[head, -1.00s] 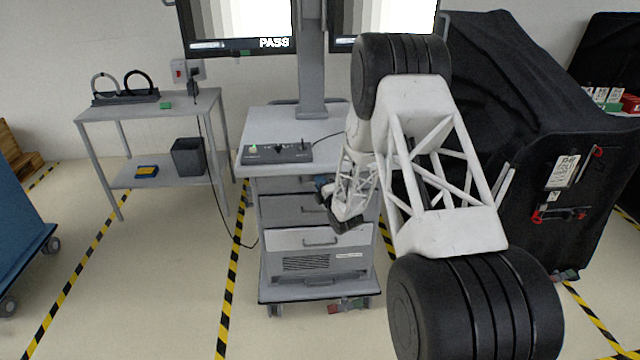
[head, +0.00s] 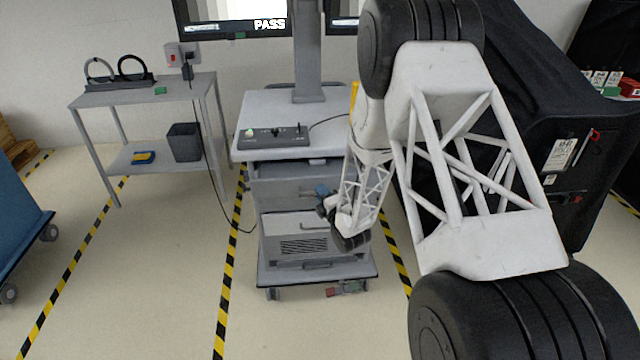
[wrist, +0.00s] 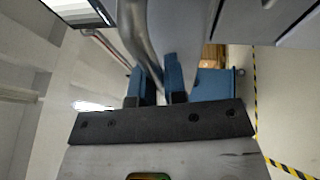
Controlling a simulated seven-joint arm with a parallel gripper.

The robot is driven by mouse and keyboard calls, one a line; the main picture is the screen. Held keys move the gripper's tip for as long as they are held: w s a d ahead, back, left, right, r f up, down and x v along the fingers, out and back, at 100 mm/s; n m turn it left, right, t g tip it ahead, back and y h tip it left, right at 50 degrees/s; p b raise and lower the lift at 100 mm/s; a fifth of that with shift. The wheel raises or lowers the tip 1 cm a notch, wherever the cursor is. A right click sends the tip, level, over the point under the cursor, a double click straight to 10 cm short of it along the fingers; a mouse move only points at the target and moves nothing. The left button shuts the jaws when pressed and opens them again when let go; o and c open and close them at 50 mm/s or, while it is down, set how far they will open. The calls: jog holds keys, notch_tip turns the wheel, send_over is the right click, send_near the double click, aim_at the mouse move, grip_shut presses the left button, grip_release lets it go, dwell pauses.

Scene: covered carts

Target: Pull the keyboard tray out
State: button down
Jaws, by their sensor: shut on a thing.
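The grey cart (head: 243,150) stands upright in the middle of the head view. I cannot clearly tell which part is the keyboard tray. The grip is partly hidden by my arm in the head view.
A control panel (head: 274,135) lies on the worktop. A side table (head: 95,98) with a dark bin (head: 185,142) stands left. A black covered cart (head: 545,120) stands right, behind my arm.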

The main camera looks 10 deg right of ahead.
jog(key=s, duration=0.7)
jog(key=shift+s, duration=0.15)
jog(key=c, duration=1.2)
grip_release()
jog(key=shift+v, duration=3.9)
